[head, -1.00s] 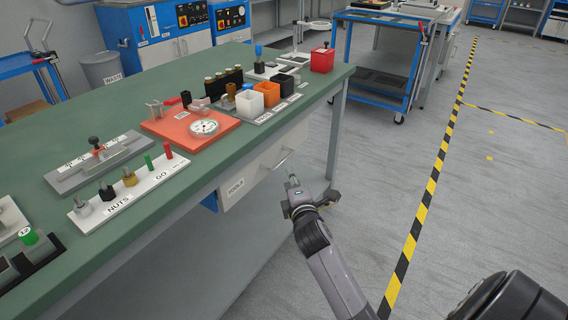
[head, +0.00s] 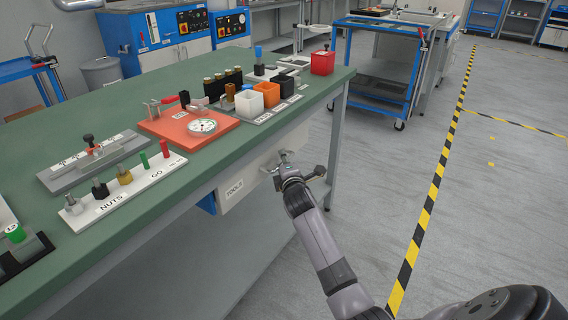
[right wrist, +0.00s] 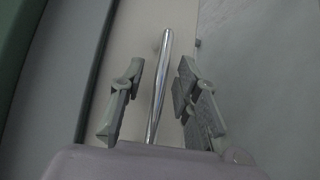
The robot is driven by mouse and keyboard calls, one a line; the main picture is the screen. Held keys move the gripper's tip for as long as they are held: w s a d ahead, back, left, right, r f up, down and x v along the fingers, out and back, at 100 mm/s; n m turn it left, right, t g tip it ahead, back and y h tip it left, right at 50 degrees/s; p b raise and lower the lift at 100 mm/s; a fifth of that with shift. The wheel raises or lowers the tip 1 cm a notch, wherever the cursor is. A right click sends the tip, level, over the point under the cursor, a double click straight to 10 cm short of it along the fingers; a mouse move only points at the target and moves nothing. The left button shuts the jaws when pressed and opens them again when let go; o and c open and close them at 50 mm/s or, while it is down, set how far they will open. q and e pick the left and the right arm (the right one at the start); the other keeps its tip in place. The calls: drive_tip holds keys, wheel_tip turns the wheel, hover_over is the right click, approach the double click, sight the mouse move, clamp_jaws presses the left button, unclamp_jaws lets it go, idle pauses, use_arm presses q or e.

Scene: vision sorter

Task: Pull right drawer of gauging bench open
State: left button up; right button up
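The drawer (head: 250,180) has a pale front with a TOOLS label and hangs under the green-topped gauging bench (head: 120,225). It looks shut, with its front close to the bench edge. My right gripper (head: 292,166) is at the right part of the drawer front and hides most of the handle in the head view. In the right wrist view the shiny bar handle (right wrist: 160,88) runs between the two fingers of the right gripper (right wrist: 161,72). The fingers are open, with a gap on each side of the bar. My left gripper is not in view.
The bench top holds an orange board (head: 185,128) with a dial gauge, a white NUTS strip (head: 135,190), several small bins and a red box (head: 323,62). A bench leg (head: 336,140) stands right of the gripper. The grey floor (head: 375,190) to the right is clear.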

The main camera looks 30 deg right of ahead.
clamp_jaws()
idle(0.3)
idle(0.6)
